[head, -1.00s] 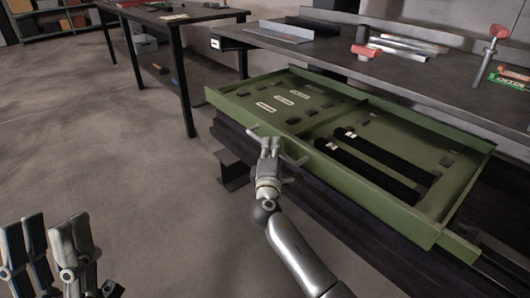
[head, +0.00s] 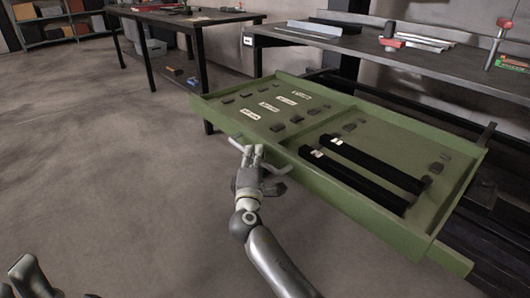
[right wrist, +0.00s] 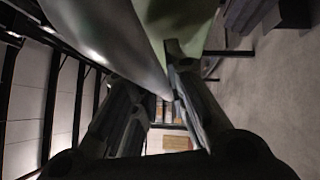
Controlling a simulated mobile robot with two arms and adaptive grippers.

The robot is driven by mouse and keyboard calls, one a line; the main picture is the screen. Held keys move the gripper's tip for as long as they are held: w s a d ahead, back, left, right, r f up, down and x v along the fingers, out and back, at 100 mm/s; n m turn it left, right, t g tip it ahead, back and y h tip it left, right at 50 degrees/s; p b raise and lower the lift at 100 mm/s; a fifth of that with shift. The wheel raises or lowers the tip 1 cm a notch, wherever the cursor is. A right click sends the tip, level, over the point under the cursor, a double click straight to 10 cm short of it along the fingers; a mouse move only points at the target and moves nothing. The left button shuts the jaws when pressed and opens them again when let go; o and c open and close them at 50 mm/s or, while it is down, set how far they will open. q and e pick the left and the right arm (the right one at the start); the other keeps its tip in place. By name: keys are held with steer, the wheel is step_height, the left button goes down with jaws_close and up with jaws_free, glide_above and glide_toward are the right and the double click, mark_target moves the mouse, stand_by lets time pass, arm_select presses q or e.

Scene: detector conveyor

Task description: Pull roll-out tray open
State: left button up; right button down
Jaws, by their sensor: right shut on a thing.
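The green roll-out tray (head: 330,195) sticks well out from under the workbench in the head view. It holds two black bars (head: 372,165), white labels and several small dark blocks. A grey bar handle (head: 278,170) is on its front wall. My right gripper (head: 254,156) is shut on this handle. In the right wrist view, the two fingers (right wrist: 160,105) reach up towards a blurred grey shape and a green patch of the tray (right wrist: 195,25); the contact is hard to see there. My left gripper (head: 32,275) shows only partly at the bottom left corner, so its opening is unclear.
The dark workbench (head: 430,75) stands behind the tray, with a red-handled tool (head: 499,42) and metal strips on it. Another table (head: 190,17) and a shelf (head: 62,28) stand farther back. The concrete floor (head: 110,170) left of the tray is clear.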

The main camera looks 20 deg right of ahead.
steer(key=shift+s+a+f, duration=0.1)
steer(key=shift+s+a, duration=0.2)
steer(key=shift+a, duration=0.5)
steer(key=shift+s+a+r, duration=0.1)
steer(key=shift+s+a, duration=0.2)
steer(key=shift+a, duration=0.5)
steer(key=shift+s+a+f, duration=0.1)
steer(key=shift+s+a, duration=0.2)
steer(key=shift+a, duration=0.5)
steer(key=c, duration=1.7)
jaws_free()
steer(key=v, duration=1.2)
